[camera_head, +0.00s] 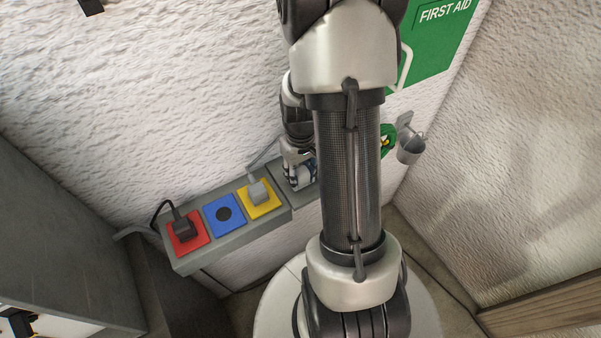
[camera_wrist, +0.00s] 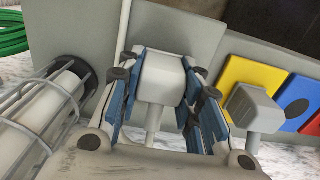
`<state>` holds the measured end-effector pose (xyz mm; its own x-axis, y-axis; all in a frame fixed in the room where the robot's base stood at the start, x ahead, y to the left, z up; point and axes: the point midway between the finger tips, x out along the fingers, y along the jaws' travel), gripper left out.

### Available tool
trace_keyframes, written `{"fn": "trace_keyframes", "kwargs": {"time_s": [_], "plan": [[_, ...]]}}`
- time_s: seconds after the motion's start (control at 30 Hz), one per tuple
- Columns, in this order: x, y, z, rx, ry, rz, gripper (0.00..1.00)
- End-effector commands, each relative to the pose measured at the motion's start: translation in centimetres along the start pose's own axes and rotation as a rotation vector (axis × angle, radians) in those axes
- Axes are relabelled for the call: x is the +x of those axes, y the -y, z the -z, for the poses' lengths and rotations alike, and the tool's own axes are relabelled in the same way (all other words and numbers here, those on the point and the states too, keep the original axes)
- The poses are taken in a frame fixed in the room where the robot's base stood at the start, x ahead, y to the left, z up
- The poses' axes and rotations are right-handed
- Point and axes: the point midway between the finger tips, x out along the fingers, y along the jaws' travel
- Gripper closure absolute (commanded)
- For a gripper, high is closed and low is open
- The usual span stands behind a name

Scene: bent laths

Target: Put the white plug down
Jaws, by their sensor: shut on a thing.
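My gripper (camera_wrist: 163,92) is shut on the white plug (camera_wrist: 160,75), with blue-padded fingers on both sides of it. A pale cord hangs from the plug towards the camera. Behind the plug is a grey plate (camera_wrist: 195,30) on the grey ledge; I cannot tell whether the plug touches it. In the head view my gripper (camera_head: 299,168) is at the ledge, right of the yellow socket, partly hidden by my arm. A second light grey plug (camera_wrist: 255,108) sits in the yellow socket (camera_head: 268,207), to the right of my gripper in the wrist view.
The ledge (camera_head: 235,238) also carries an empty-looking blue socket (camera_head: 223,214) and a red socket (camera_head: 201,239) with a black plug (camera_head: 183,227). A caged lamp (camera_wrist: 45,110) is close left of my gripper in the wrist view. A green coil (camera_wrist: 12,35) is beyond it.

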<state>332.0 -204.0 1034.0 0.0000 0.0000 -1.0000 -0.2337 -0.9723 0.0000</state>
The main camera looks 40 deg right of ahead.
Motion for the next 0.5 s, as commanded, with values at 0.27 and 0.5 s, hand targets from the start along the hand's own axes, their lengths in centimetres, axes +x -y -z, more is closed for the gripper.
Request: {"fn": "trace_keyframes", "kwargs": {"time_s": [0.27,0.5], "plan": [[-0.07,0.00,0.01,0.000,0.000,0.000,0.53],[-0.07,0.00,0.01,0.000,0.000,0.000,0.47]]}}
